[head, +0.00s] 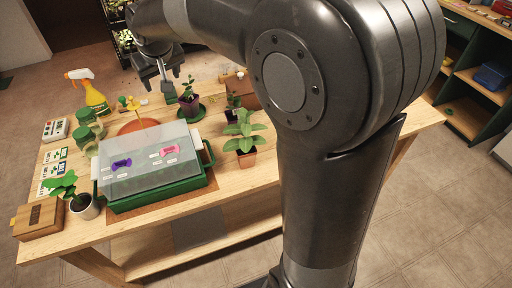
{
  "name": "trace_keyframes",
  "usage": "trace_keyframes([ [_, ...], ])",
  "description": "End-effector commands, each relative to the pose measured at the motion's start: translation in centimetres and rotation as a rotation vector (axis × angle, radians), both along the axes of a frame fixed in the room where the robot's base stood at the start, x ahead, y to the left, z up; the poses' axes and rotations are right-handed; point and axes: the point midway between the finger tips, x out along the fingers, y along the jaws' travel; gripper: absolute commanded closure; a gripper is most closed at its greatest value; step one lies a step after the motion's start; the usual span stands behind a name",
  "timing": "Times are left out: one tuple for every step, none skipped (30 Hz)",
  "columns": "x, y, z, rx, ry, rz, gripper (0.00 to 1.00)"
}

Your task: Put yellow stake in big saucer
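The yellow stake (131,103) shows as a small yellow shape near the back edge of an orange-brown saucer (130,129), which I take for the big saucer. The stake overlaps the saucer in the picture; I cannot tell whether it rests in it or stands behind it. The front of the saucer is hidden by the clear-lidded tray. My gripper (160,87) points down above the back of the table, right of and higher than the stake. Its fingers are apart, and I see nothing held between them.
A green tray with a clear lid (150,160) fills the table's front middle. A yellow spray bottle (95,98) and green-lidded jars (86,133) stand left. Potted plants (243,135) stand right, one on a green saucer (201,109). A wooden box (38,218) sits front left.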

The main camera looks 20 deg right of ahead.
Motion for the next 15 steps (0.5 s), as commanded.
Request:
trace_keyframes([
  [-1.9, -1.4, 0.9, -0.005, -0.006, -0.018, 0.37],
  [-3.0, -2.1, 1.1, -0.008, -0.005, -0.029, 0.37],
  [-4.4, -3.0, 1.5, -0.011, -0.003, -0.043, 0.37],
  [-5.5, -3.7, 1.7, -0.013, -0.004, -0.054, 0.37],
  [-6.6, -4.4, 1.9, -0.014, -0.004, -0.065, 0.37],
  [-8.1, -5.3, 2.1, -0.015, -0.003, -0.081, 0.37],
  [-9.2, -6.0, 2.2, -0.015, -0.002, -0.092, 0.37],
  [-10.4, -6.6, 2.3, -0.013, -0.001, -0.103, 0.37],
  [-11.9, -7.5, 2.3, -0.012, -0.001, -0.119, 0.37],
  [-13.0, -8.0, 2.3, -0.010, 0.000, -0.129, 0.37],
  [-14.1, -8.6, 2.2, -0.007, 0.000, -0.140, 0.37],
  [-15.7, -9.3, 2.1, -0.004, 0.002, -0.154, 0.37],
  [-16.8, -9.8, 2.0, -0.001, 0.003, -0.164, 0.37],
  [-17.9, -10.3, 1.8, 0.002, 0.004, -0.175, 0.37],
  [-19.4, -11.0, 1.5, 0.009, 0.004, -0.188, 0.37],
])
